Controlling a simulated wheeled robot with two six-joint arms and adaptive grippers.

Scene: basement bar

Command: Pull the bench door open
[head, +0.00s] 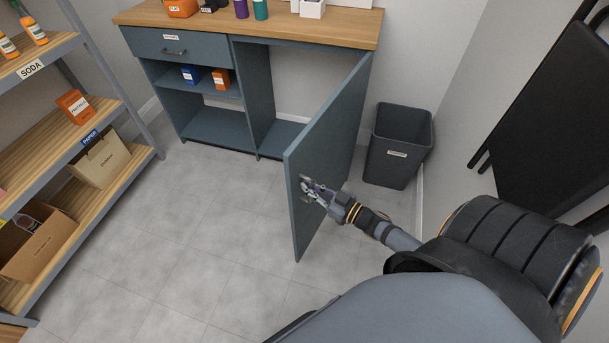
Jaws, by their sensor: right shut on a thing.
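The bench (196,47) is blue-grey with a wooden top and stands against the back wall. Its door (329,139) is swung wide open toward me, hinged at the bench's right side. The compartment behind it shows and looks empty. My right gripper (312,188) is at the door's outer face near its free edge, shut on what seems to be the door handle, which my fingers mostly hide. My left gripper is not in view.
A dark bin (399,146) stands right of the door, near the wall. A shelf rack (75,148) with boxes and bottles stands at the left. Folded black furniture (555,120) leans at the right wall. The tiled floor in the middle is clear.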

